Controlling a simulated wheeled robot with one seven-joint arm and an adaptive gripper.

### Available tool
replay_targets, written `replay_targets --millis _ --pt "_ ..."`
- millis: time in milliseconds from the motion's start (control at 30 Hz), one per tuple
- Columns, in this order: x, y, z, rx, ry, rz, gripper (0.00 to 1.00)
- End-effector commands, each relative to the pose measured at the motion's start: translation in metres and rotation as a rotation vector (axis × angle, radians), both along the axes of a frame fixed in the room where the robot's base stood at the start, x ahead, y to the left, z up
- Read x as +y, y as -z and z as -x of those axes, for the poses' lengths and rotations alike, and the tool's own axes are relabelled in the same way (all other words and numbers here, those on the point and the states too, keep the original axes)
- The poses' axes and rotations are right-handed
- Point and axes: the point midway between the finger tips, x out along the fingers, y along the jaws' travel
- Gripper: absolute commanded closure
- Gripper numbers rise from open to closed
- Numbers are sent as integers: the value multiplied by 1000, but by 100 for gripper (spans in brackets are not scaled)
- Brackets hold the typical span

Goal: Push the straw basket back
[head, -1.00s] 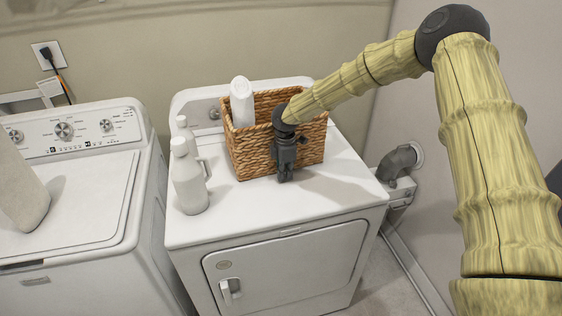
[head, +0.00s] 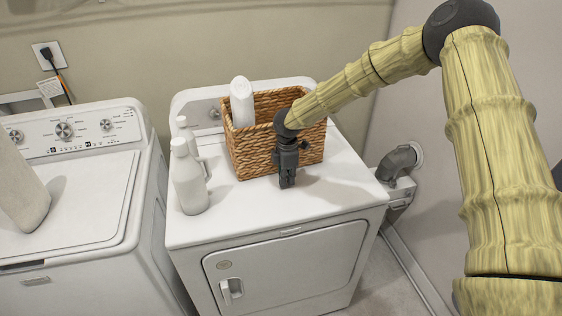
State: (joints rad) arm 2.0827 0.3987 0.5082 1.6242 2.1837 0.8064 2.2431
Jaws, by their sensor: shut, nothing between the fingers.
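The straw basket (head: 252,150) is woven and brown and stands upright on the white dryer top (head: 328,195), towards its back. A white bottle (head: 242,103) sticks up at its left side. My gripper (head: 287,185) points down in front of the basket's front face, with its fingers shut and empty. It hides part of the basket's front. I cannot tell whether it touches the basket.
Two white bottles, a front one (head: 188,178) and one behind it (head: 184,130), stand left of the basket. A washer (head: 75,205) stands to the left with a pale object (head: 20,190) on it. The dryer's front right top is clear.

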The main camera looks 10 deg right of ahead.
Motion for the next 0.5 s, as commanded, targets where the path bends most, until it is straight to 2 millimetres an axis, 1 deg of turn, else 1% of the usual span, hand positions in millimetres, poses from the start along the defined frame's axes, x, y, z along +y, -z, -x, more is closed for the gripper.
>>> replay_targets --millis 167,500 --pt "0 -9 0 -1 0 0 100" --pt "0 -35 0 -1 0 0 100"
